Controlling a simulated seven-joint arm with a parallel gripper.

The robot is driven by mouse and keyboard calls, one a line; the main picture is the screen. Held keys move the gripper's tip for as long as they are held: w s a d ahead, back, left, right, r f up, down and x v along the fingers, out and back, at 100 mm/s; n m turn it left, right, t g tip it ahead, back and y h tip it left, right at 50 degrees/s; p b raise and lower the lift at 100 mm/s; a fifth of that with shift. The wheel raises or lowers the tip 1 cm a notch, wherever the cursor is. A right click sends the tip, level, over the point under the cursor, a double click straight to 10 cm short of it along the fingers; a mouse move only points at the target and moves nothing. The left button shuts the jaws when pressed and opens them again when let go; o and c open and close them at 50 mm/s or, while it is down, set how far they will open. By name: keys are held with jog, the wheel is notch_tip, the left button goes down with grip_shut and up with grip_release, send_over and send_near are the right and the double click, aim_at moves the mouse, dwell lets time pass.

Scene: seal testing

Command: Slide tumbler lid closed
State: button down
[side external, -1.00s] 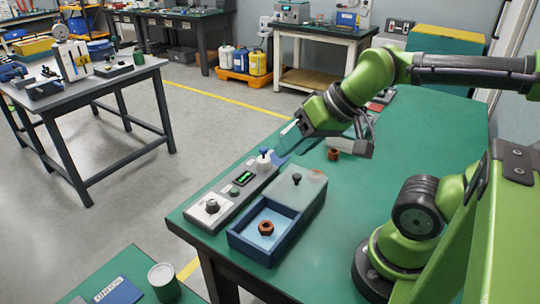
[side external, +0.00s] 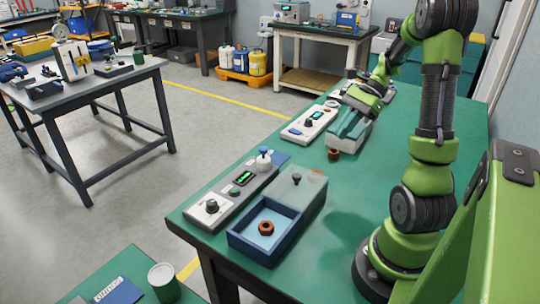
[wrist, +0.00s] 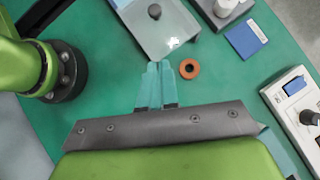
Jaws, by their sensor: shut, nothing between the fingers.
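The tumbler (side external: 234,242) is an open-topped blue box near the table's front edge in the side view. Its grey sliding lid (side external: 310,190) has a black knob and lies behind the open compartment, where a brown nut (side external: 266,228) shows. The lid also shows at the top of the wrist view (wrist: 180,27). My gripper (wrist: 158,66) is shut and empty, with its teal fingertips together just short of the lid's edge in that picture. In the side view my gripper (side external: 365,100) is well behind the lid, and its fingertips are hard to make out.
A brown ring (wrist: 189,68) lies on the green table, right of my fingertips in the wrist view. A grey control box (side external: 226,200) stands beside the tumbler, with a blue card (wrist: 246,36) near it. Another white control box (side external: 308,122) stands farther back.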

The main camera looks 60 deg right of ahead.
send_near(308, 179)
jog(key=x, duration=0.3)
jog(key=shift+a, duration=0.2)
jog(key=shift+w+a+f, duration=0.2)
jog(key=shift+w+a, duration=0.3)
jog(key=shift+a, duration=0.35)
jog(key=shift+w+a+f, duration=0.15)
jog(key=shift+w+a, duration=0.3)
jog(key=shift+a, duration=0.4)
jog(key=shift+a, duration=0.1)
jog(key=a, duration=1.5)
